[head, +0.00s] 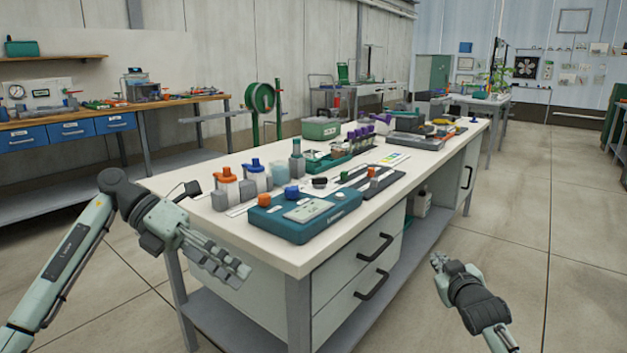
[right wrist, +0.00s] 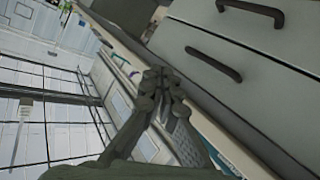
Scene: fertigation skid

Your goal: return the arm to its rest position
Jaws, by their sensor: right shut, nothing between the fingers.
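My left arm comes in from the left, and its gripper (head: 238,272) hangs in front of the white bench's near left corner. No object shows in it, and its finger gap is not clear. My right gripper (head: 438,261) is to the right of the bench, over the open floor, pointing up and away. It also shows in the right wrist view (right wrist: 165,88), where its fingers are together with nothing between them. That view is tilted, with the bench's drawer fronts beside the fingers.
The white bench (head: 285,256) holds a teal meter (head: 305,215), orange- and blue-capped bottles (head: 228,187) and a green box (head: 321,128). Two drawer handles (head: 375,247) stick out on its right side. Clear concrete floor (head: 540,220) lies to the right.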

